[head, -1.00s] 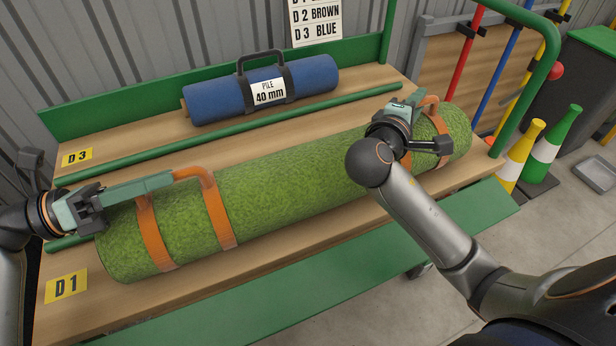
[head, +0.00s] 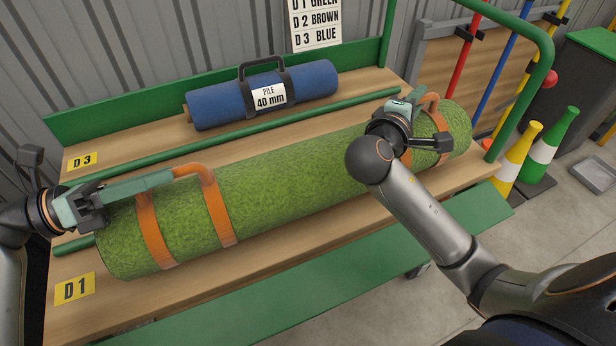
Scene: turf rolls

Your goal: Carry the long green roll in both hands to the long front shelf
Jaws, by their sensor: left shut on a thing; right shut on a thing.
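The long green roll (head: 290,185) lies lengthwise over the wooden front shelf (head: 210,285) marked D1, slanting up to the right in the head view. It has orange straps with a handle near each end. My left gripper (head: 170,178) is shut on the left orange handle (head: 200,172). My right gripper (head: 415,97) is shut on the right orange handle (head: 432,99), and its wrist hides part of the roll there. I cannot tell whether the roll's underside touches the shelf.
A blue roll (head: 315,80) with a black handle and a "PILE 40 mm" label lies on the back shelf marked D3. A green rail (head: 250,132) runs between the shelves. A green frame post stands at the right. Striped cones (head: 550,145) stand on the floor beyond.

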